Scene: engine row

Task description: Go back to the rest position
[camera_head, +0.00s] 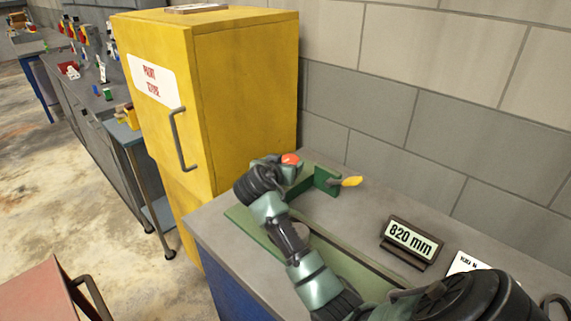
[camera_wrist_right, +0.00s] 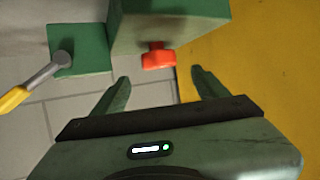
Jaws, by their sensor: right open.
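My right arm reaches across the workbench in the head view, with its gripper (camera_head: 274,161) close to a red-orange knob (camera_head: 290,159). In the right wrist view the gripper (camera_wrist_right: 160,76) is open and empty. The red knob (camera_wrist_right: 158,57) is ahead of the gap between its fingers, on a green block (camera_wrist_right: 165,22), and no finger visibly touches it. A lever with a yellow handle (camera_head: 351,181) sticks out from a green plate (camera_head: 327,180); the lever (camera_wrist_right: 40,82) also shows in the wrist view. My left gripper is not in view.
A tall yellow cabinet (camera_head: 240,85) stands right behind the bench end, close to my gripper. A sign reading 820 mm (camera_head: 411,240) and a white card (camera_head: 467,264) stand on the grey bench (camera_head: 375,205). A block wall (camera_head: 420,110) runs behind.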

